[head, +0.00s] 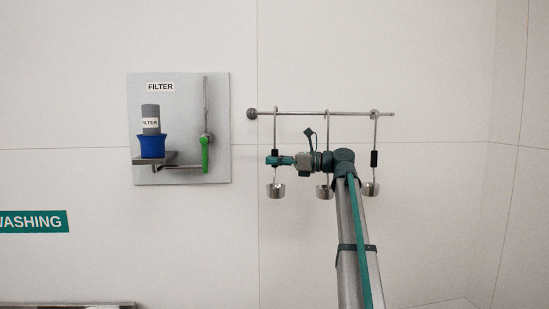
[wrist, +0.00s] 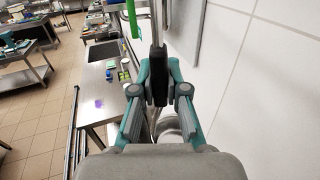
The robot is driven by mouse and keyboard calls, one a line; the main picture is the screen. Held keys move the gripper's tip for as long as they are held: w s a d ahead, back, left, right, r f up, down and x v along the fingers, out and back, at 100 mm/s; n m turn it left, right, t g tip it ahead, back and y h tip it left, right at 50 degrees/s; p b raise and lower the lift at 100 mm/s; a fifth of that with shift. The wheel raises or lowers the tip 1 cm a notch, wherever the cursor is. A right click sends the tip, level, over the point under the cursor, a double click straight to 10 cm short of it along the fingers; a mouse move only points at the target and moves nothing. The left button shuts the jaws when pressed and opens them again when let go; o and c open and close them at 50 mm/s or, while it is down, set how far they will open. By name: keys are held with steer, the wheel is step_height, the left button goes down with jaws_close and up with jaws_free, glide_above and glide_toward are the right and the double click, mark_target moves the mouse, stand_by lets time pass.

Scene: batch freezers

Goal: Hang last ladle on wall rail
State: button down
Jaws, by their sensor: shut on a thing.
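The wall rail (head: 345,113) is a thin horizontal metal bar on the white wall. My gripper (head: 272,160) is at the left ladle and shut on its black grip, which also shows between the fingers in the wrist view (wrist: 159,88). This left ladle (head: 275,135) is upright, its hooked top level with the rail near the rail's left end. I cannot tell whether the hook bears on the rail. Its metal cup (head: 276,191) is below my gripper. A right ladle (head: 375,135) hangs from the rail. A middle ladle's cup (head: 325,192) shows below my arm, which hides its handle.
A filter panel (head: 220,125) with a blue holder and a green-handled lever is on the wall left of the rail. In the wrist view, a counter with a sink (wrist: 103,52) is at the left, and the wall (wrist: 265,80) is close on the right.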

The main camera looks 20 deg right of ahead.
steer(key=shift+f, duration=0.25)
steer(key=c, duration=1.1)
jaws_free()
